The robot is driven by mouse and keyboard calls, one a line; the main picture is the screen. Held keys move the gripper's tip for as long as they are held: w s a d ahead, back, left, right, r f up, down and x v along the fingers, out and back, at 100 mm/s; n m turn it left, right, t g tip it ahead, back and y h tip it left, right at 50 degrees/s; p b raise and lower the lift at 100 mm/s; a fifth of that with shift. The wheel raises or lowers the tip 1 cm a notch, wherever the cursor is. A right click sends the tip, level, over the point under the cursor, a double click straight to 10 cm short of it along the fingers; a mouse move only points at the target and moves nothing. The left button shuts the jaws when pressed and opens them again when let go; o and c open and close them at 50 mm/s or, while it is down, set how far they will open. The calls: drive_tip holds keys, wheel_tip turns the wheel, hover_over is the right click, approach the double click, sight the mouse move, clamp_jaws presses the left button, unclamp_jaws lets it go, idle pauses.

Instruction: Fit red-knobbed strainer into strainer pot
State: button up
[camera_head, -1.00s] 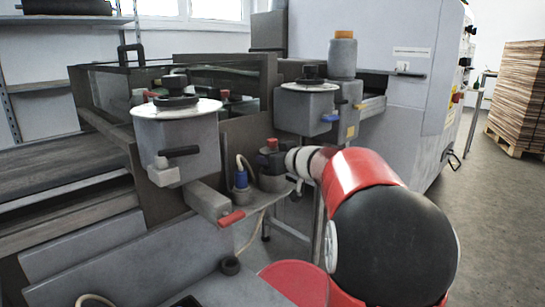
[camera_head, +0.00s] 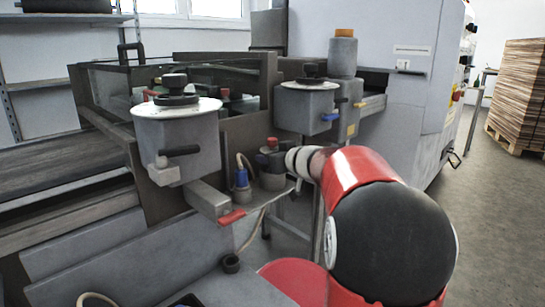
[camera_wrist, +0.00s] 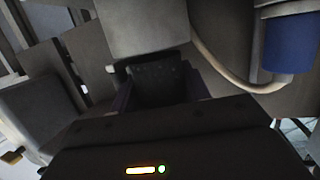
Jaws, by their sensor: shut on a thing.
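The red-knobbed strainer shows in the head view as a small red knob (camera_head: 271,143) on a dark part. It is at the top of a grey strainer pot (camera_head: 272,181), on a small shelf beside the machine. I cannot tell how deep the strainer sits in the pot. My gripper (camera_wrist: 157,88) shows in the wrist view with its dark fingers shut on a dark part, with no red visible there. In the head view the fingers cannot be made out; my wrist comes in from the right, close beside the knob.
A blue-knobbed strainer (camera_head: 241,180) stands just left of the pot; its blue part fills the wrist view's upper right corner (camera_wrist: 290,42). A hose (camera_head: 243,163) runs close by. Lidded grey tanks (camera_head: 178,138) (camera_head: 304,108) stand left and behind. A red-handled lever (camera_head: 231,217) sticks out in front.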

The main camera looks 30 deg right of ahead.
drive_tip(key=shift+f+b, duration=0.6)
drive_tip(key=shift+f, duration=0.5)
drive_tip(key=o, duration=1)
drive_tip(key=shift+o, duration=0.4)
drive_tip(key=shift+s+d, duration=0.1)
drive_tip(key=a+v, duration=0.1)
drive_tip(key=v, duration=0.6)
drive_tip(key=shift+s+d+p, duration=0.25)
drive_tip(key=shift+s+p, duration=0.15)
drive_tip(key=shift+p, duration=0.05)
drive_tip(key=shift+r, duration=0.15)
